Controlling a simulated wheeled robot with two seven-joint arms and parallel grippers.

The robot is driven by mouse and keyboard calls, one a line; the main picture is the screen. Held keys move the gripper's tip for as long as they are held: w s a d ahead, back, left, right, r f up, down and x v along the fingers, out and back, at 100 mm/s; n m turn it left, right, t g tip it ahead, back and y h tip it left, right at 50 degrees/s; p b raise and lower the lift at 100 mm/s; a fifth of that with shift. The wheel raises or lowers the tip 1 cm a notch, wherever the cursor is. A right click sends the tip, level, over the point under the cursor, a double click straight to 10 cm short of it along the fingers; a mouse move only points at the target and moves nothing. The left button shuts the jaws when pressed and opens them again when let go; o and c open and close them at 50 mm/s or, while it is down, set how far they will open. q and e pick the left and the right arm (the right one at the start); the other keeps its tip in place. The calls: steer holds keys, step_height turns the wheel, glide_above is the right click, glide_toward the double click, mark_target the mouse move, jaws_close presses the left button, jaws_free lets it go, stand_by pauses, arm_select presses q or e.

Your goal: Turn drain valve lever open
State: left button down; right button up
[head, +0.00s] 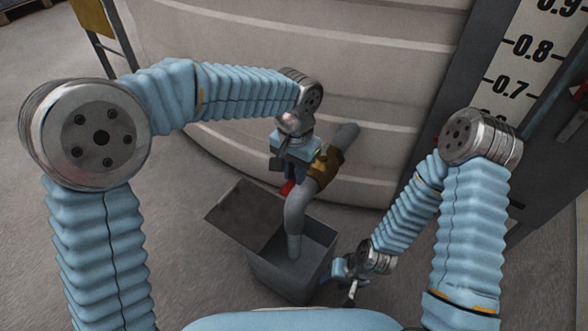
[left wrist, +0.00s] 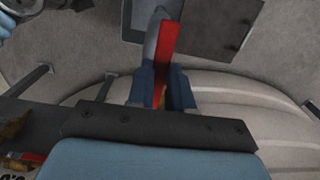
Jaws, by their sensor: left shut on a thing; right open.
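The drain valve (head: 325,166) is a brass body on a grey pipe (head: 343,137) coming out of the tank. Its red lever (head: 287,187) shows just below my left gripper (head: 291,172). In the left wrist view, the red lever (left wrist: 168,50) runs between the two blue fingers of my left gripper (left wrist: 160,92), which is shut on it. The far end of the lever sticks out past the fingers. My right gripper (head: 350,285) is open and low beside the drain box, apart from the valve.
A grey drain box (head: 270,278) stands on the floor under the pipe outlet, its lid (head: 243,215) open to the left. The large pale tank (head: 300,60) fills the back. A level scale (head: 525,60) stands at the right. Floor at the left is clear.

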arm_select(q)
steer(key=c, duration=1)
jaws_free()
steer(key=shift+d, duration=0.1)
steer(key=shift+r, duration=0.1)
step_height(320, 180, up, 14)
steer(key=shift+f+p, duration=0.15)
steer(key=shift+p, duration=0.9)
